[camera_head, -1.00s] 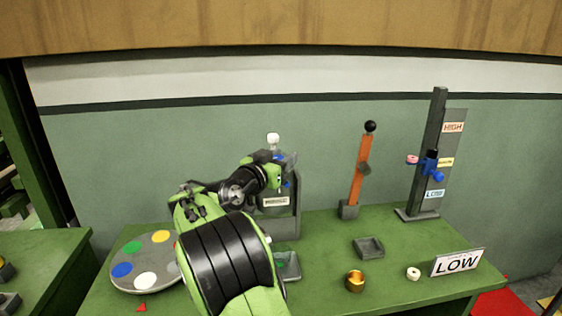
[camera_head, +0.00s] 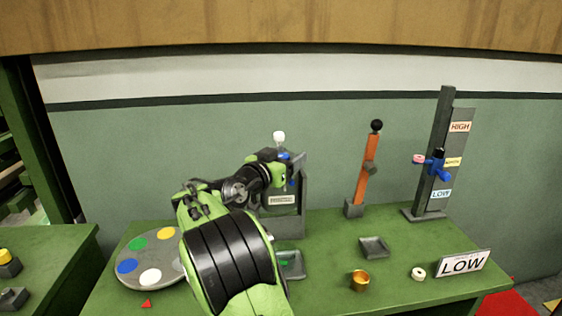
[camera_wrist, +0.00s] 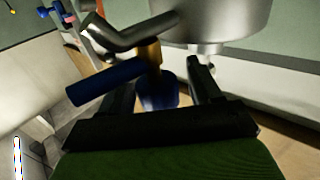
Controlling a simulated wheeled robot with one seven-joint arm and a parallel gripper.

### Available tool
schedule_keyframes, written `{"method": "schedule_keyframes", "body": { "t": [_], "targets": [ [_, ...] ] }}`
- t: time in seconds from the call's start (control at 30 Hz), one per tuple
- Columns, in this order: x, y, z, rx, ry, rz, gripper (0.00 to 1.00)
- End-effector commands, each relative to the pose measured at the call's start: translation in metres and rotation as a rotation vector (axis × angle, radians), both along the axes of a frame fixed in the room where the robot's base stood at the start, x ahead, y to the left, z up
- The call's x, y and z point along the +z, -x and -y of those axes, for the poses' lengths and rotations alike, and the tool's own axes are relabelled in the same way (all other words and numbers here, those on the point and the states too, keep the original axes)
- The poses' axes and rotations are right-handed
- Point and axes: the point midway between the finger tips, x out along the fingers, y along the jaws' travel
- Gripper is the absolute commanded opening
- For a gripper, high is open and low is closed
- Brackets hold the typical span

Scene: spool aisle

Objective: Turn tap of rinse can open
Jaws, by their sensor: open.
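In the wrist view a silver metal can (camera_wrist: 225,18) fills the upper middle. A brass tap stem (camera_wrist: 150,54) with a bent silver pipe (camera_wrist: 108,36) sits beside it, and a blue bar handle (camera_wrist: 105,82) sticks out to the left. My gripper (camera_wrist: 163,75) is open, its two dark fingers apart, with a blue part (camera_wrist: 160,93) showing between them. I cannot tell whether the fingers touch it. In the head view my arm hides most of the can and tap; a labelled grey stand (camera_head: 287,226) shows behind.
A palette disc (camera_head: 128,281) lies left. An orange lever (camera_head: 366,185) and a post with a blue slider (camera_head: 437,165) stand right.

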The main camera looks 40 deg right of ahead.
Motion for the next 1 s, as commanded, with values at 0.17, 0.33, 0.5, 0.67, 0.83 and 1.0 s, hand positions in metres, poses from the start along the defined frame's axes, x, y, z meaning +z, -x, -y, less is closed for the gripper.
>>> {"method": "schedule_keyframes", "body": {
  "t": [0.17, 0.33, 0.5, 0.67, 0.83, 1.0],
  "targets": [
    [0.0, 0.006, -0.034, 0.008, -0.002, -0.001, 0.63],
    [0.0, 0.018, -0.082, 0.009, 0.0, -0.002, 0.63],
    [0.0, 0.029, -0.127, 0.009, 0.0, -0.002, 0.63],
    [0.0, 0.035, -0.145, 0.005, 0.002, -0.003, 0.63],
    [0.0, 0.037, -0.152, 0.002, 0.0, 0.0, 0.63],
    [0.0, 0.037, -0.151, 0.001, 0.0, 0.0, 0.63]
  ]
}}
